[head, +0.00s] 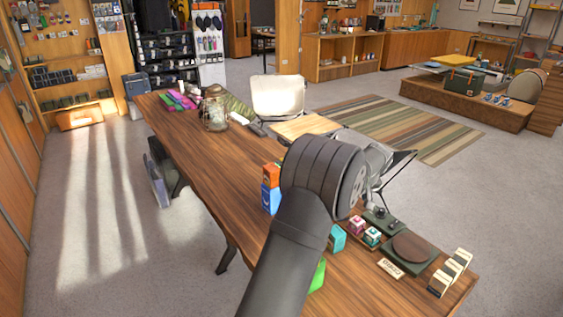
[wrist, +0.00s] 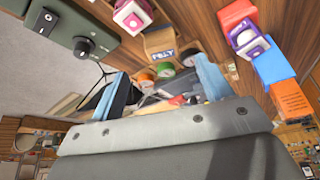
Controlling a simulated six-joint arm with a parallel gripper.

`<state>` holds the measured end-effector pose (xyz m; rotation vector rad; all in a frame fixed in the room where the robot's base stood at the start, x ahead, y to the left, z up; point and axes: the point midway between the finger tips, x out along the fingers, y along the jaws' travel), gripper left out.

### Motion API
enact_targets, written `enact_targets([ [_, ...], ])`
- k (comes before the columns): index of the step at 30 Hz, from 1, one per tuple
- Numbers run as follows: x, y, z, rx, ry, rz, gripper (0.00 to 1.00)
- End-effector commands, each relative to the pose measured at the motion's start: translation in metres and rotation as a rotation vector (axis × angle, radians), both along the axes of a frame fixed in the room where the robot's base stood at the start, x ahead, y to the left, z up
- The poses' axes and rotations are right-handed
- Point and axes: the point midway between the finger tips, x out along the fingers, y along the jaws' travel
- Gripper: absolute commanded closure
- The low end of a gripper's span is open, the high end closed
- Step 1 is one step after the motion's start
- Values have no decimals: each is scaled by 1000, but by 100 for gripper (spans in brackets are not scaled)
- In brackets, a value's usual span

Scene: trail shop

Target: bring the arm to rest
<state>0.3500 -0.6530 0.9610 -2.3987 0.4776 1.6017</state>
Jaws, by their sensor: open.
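The task names no object besides my arm. In the head view my arm reaches up over the wooden table (head: 190,150), and its dark, rounded joint hides most of my gripper. In the wrist view my gripper (wrist: 165,82) has its two blue-padded fingers spread apart. I see nothing held between them. Small cans with orange and green tops show beyond the fingers. The gripper's grey body fills the bottom of that view.
An orange box (head: 271,174) above a blue box (head: 271,198) stands left of my arm. A teal box (head: 337,238), small cubes (head: 357,225), a green camp stove (head: 430,262) and pale boxes (head: 450,272) stand on the near right. A lantern (head: 214,110) stands at the far end.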

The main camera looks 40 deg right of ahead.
Motion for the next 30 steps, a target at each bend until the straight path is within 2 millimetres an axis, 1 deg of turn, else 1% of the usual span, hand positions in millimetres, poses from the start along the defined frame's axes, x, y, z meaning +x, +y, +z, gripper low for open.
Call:
enact_targets([
  [5, 9, -3, -24, 2, 1, 1, 28],
  [15, 33, -13, -87, 3, 2, 1, 28],
  [20, 42, -17, -114, 2, 1, 1, 28],
  [21, 42, -18, -100, -3, -2, 0, 28],
  [24, 41, -17, -86, -3, -1, 1, 28],
  [27, 41, -17, -77, -2, -1, 1, 28],
  [30, 41, -17, -73, 0, -1, 0, 28],
])
